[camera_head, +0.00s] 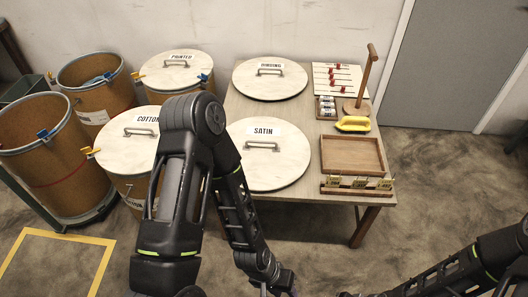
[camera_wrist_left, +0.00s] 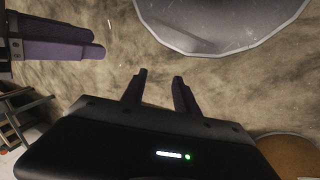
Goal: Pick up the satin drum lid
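The satin drum lid (camera_head: 282,172) is a pale round disc with a bar handle (camera_head: 262,146) and a "SATIN" label. It lies flat on the wooden table, its left part hidden behind my left arm in the head view. My left gripper is low in front of the table, mostly cut off in the head view. In the left wrist view my left gripper (camera_wrist_left: 159,76) has its two fingers apart with nothing between them. Purple-grey fingers at the upper left, apparently my right gripper (camera_wrist_left: 98,42), lie close together; whether they touch is unclear.
The binding lid (camera_head: 270,86) lies behind on the table (camera_head: 232,105). A wooden tray (camera_head: 352,156), yellow-handled tool (camera_head: 352,124) and wooden stand (camera_head: 362,88) are at right. Drums with printed (camera_head: 177,72) and cotton (camera_head: 125,151) lids stand left. Floor at right is clear.

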